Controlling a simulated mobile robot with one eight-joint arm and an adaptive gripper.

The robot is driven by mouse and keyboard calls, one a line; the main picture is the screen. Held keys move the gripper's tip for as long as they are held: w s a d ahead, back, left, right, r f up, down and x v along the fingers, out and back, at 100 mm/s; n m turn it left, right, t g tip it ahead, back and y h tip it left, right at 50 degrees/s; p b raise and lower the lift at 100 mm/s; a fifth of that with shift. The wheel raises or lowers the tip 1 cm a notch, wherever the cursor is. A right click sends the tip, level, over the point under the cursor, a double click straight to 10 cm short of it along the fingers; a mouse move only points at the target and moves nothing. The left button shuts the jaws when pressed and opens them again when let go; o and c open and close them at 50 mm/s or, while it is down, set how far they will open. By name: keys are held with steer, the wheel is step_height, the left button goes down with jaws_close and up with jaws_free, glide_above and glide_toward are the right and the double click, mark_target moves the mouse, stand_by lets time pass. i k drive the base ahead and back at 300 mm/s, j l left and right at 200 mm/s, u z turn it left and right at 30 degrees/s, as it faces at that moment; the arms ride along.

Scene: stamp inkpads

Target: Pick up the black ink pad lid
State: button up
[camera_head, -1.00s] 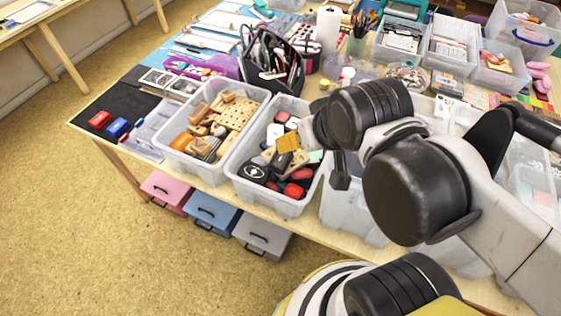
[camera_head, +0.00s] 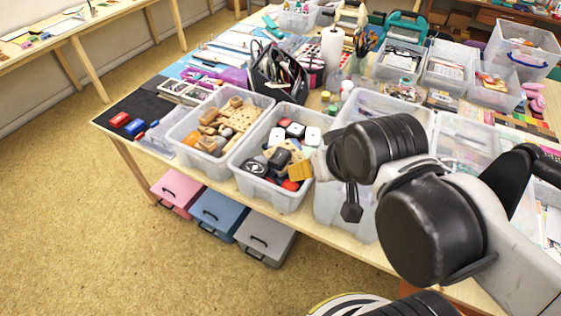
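Several dark ink pads lie in a clear bin (camera_head: 233,180) of mixed stamps and pads at the middle of the table. One is a round black pad with a white mark (camera_head: 254,166); beside it is a black squarish piece (camera_head: 279,158). Which of them is the black ink pad lid I cannot tell.
A clear bin of wooden stamps (camera_head: 176,137) stands to the left, and other clear bins stand to the right and behind. A black caddy of tools (camera_head: 277,72) is behind. Red (camera_head: 120,119) and blue (camera_head: 134,127) pads lie on a black mat at the left.

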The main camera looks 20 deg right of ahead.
mark_target(282, 155)
steer(key=i+j+z, duration=0.5)
steer(key=i+j, duration=0.2)
steer(key=k+l+u, duration=0.5)
steer(key=k, duration=0.25)
steer(key=i+j+z, duration=0.3)
steer(key=i+j, duration=0.1)
steer(key=i, duration=0.1)
